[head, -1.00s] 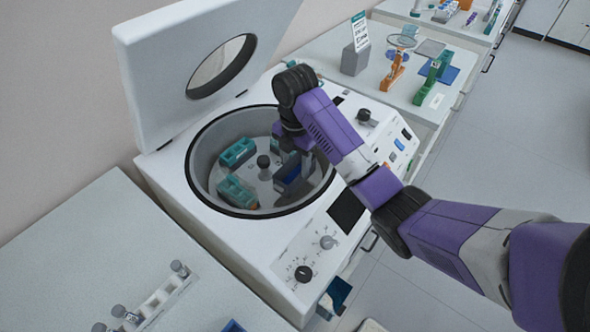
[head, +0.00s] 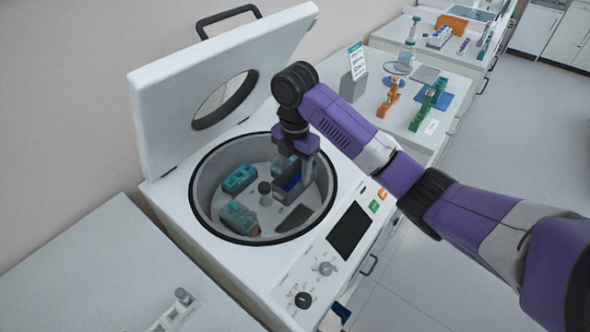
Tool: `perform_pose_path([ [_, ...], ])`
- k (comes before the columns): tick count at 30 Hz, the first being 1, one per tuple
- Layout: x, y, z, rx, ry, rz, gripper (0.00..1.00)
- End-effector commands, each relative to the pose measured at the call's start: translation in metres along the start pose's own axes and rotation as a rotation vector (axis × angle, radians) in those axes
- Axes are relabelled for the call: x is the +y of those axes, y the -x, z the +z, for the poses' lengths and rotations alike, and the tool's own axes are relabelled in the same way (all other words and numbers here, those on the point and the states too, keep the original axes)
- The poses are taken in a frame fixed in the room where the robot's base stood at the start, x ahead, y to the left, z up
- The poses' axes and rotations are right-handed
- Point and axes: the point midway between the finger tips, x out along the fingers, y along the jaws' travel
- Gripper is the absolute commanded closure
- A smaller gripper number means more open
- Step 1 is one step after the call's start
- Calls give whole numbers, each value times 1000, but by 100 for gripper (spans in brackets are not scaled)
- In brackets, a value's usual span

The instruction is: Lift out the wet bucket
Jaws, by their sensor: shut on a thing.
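The open centrifuge (head: 215,228) has its lid (head: 160,110) raised and a round bowl with a rotor inside. My gripper (head: 299,165) points down over the right side of the bowl. Wetness cannot be made out.
The bowl's dark rim (head: 205,228) surrounds the buckets. The lid stands up behind the bowl. A grey bench (head: 110,260) lies to the left, with a tube rack (head: 172,315) at its front. A far bench holds an orange stand (head: 391,97) and a green stand (head: 424,108).

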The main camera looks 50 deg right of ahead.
Motion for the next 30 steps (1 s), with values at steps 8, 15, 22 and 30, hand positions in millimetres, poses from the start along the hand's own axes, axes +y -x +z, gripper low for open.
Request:
perform_pose_path([
  [8,1,12,1,-3,1,4,86],
  [15,0,27,1,-2,-1,1,86],
  [22,1,42,1,-2,1,3,86],
  [30,0,50,0,0,0,1,86],
])
